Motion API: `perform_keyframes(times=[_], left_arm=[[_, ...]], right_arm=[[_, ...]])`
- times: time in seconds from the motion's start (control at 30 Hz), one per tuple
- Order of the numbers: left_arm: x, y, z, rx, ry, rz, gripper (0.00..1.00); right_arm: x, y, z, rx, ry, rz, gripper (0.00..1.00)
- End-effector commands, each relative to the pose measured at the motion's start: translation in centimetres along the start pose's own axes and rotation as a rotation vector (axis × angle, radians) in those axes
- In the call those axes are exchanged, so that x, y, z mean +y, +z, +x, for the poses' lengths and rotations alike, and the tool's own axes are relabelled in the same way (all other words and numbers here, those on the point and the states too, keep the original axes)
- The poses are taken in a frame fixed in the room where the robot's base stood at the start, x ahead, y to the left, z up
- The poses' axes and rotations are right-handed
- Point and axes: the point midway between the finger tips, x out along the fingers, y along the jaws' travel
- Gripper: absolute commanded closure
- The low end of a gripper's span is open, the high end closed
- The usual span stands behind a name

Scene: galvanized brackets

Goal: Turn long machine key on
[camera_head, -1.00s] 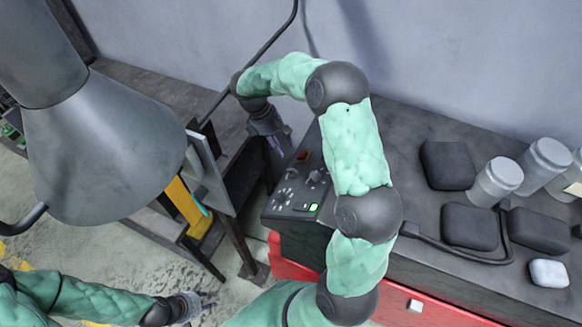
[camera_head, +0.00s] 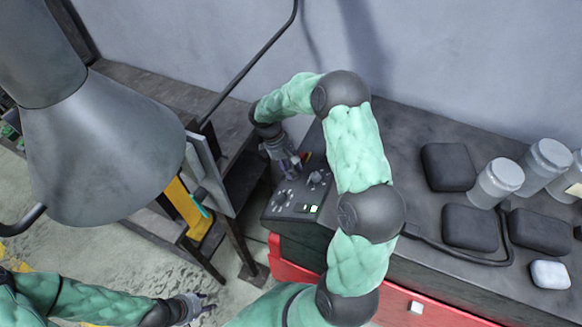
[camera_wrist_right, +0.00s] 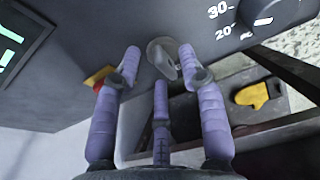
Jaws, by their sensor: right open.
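The control panel (camera_head: 290,203) is a dark sloped box at the left end of the machine. A grey key-like knob (camera_head: 318,177) sits on it; in the right wrist view this knob (camera_wrist_right: 163,58) shows as an oval metal piece on a round base. My right gripper (camera_head: 292,165) reaches over the panel from behind. In the wrist view its purple fingers (camera_wrist_right: 158,75) are open, with the knob just beyond and between the tips. Contact cannot be told. My left gripper (camera_head: 202,302) hangs low at the bottom left, away from the panel, its fingers apart.
The panel also has a red and yellow button (camera_wrist_right: 98,76), a numbered dial (camera_wrist_right: 262,18) and a lit green display (camera_head: 310,209). A dark bench (camera_head: 150,85) stands left of the machine. Black blocks (camera_head: 470,227) and grey cylinders (camera_head: 497,180) stand on the machine top.

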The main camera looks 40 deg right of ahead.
Motion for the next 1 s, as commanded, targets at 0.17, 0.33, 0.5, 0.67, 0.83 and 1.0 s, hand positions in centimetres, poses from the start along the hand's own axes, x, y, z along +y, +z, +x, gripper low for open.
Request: perform_keyframes(times=[0.17, 0.33, 0.5, 0.67, 0.83, 1.0], left_arm=[[0.0, 0.0, 0.0, 0.0, 0.0, 0.0, 0.6], [0.0, 0.0, 0.0, 0.0, 0.0, 0.0, 0.6], [0.0, 0.0, 0.0, 0.0, 0.0, 0.0, 0.6], [0.0, 0.0, 0.0, 0.0, 0.0, 0.0, 0.6], [-0.07, 0.0, 0.19, 0.0, 0.0, 0.0, 0.6], [-0.29, -0.03, 0.82, 0.0, 0.0, 0.0, 0.6]], right_arm=[[-0.02, 0.03, 0.46, -0.001, -0.001, 0.0, 0.59], [-0.02, 0.02, 0.44, -0.001, -0.001, 0.0, 0.59], [-0.02, 0.02, 0.42, -0.001, 0.0, 0.0, 1.0], [-0.01, 0.01, 0.42, 0.0, 0.0, 0.0, 1.0], [-0.03, -0.01, 0.43, 0.0, 0.004, 0.015, 1.0], [-0.09, -0.06, 0.51, 0.001, 0.021, 0.069, 1.0]])
